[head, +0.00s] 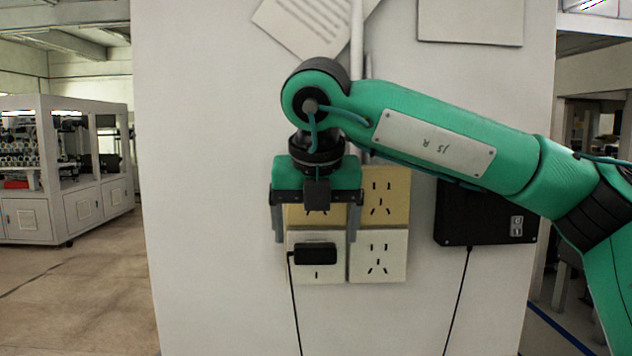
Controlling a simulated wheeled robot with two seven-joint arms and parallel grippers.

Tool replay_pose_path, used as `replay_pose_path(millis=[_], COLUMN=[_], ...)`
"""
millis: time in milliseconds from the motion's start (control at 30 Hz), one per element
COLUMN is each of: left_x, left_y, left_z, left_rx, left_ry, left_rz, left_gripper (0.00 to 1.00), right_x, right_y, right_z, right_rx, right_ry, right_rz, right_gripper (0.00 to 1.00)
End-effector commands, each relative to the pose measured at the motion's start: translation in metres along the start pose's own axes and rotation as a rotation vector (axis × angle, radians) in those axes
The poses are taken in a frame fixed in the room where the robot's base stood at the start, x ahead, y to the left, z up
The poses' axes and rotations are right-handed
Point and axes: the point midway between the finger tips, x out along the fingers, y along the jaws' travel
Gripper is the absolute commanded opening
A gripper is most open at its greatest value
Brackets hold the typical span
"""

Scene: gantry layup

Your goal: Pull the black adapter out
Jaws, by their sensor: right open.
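The black adapter (315,254) is plugged into the lower left white socket (330,276) on the wall panel. Its cable (295,310) hangs down from its left end. My right gripper (316,232) is open in front of the sockets, its two fingers apart and pointing down. In the picture its fingertips are just above and to either side of the adapter. I see no contact, and I cannot tell the depth between them. My left gripper is not in view.
Beside it are a lower right white socket (378,257) and an upper right yellowish socket (384,196); my gripper partly covers an upper left one. A black box (480,228) with a cable is at right. Papers (310,22) hang above. Lower left wall is clear.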

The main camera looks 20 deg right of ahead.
Motion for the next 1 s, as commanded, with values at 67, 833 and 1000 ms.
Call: replay_pose_path(millis=[67,833,1000], left_x=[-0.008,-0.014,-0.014], left_y=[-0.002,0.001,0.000], left_z=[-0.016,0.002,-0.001], left_rx=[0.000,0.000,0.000], left_ry=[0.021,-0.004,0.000], left_rz=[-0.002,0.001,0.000], left_gripper=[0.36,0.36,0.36], right_x=[0.010,0.036,0.036], right_y=[0.000,0.000,0.000], right_z=[0.000,-0.001,0.000], right_rx=[-0.002,-0.002,-0.001], right_ry=[0.003,0.001,0.000], right_rz=[-0.001,0.001,0.001], right_gripper=[0.85,0.44,0.40])
